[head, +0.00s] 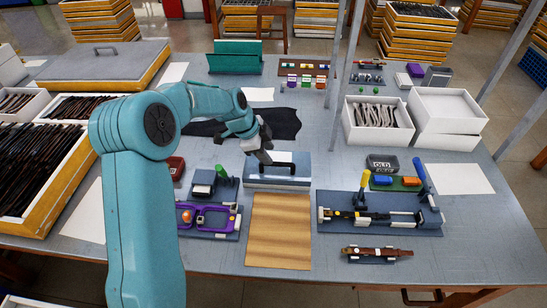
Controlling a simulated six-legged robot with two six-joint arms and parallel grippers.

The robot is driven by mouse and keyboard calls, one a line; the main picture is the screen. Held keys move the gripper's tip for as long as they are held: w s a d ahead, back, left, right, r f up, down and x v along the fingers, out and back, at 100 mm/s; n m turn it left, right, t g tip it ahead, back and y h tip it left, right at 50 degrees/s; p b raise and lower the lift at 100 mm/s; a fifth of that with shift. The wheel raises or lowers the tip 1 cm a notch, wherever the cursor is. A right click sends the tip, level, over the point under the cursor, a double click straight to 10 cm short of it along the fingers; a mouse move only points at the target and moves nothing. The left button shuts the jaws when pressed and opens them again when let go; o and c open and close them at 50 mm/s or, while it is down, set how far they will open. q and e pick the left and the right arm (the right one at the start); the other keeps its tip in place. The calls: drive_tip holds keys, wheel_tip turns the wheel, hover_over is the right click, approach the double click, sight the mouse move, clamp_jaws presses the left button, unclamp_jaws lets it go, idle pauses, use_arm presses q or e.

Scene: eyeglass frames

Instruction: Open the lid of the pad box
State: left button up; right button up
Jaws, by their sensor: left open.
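The pad box appears to be the low blue-grey box (297,169) in the middle of the table, with a dark bar handle on its lid. The lid looks shut. My left arm comes in from the left, and my left gripper (264,155) points down at the left end of the handle. The gripper is open. Its fingers overlap the handle in the picture, and I cannot tell whether they touch it. My right gripper is not in view.
A wooden board (279,230) lies in front of the box. A purple fixture (208,218) and a green-handled tool block (212,184) stand left, a clamp jig (378,215) right. A small dark bin marked OLD (383,164) sits right of the box. A black cloth (284,123) lies behind.

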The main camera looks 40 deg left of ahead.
sight(275, 163)
use_arm(q)
drive_tip(key=x, duration=0.4)
drive_tip(key=shift+f, duration=0.15)
drive_tip(key=shift+w+d+f+p, duration=0.1)
drive_tip(key=shift+w+f+p, duration=0.2)
drive_tip(key=shift+f, duration=0.15)
drive_tip(key=shift+s, duration=0.1)
drive_tip(key=shift+c, duration=0.2)
clamp_jaws()
drive_tip(key=shift+r, duration=0.15)
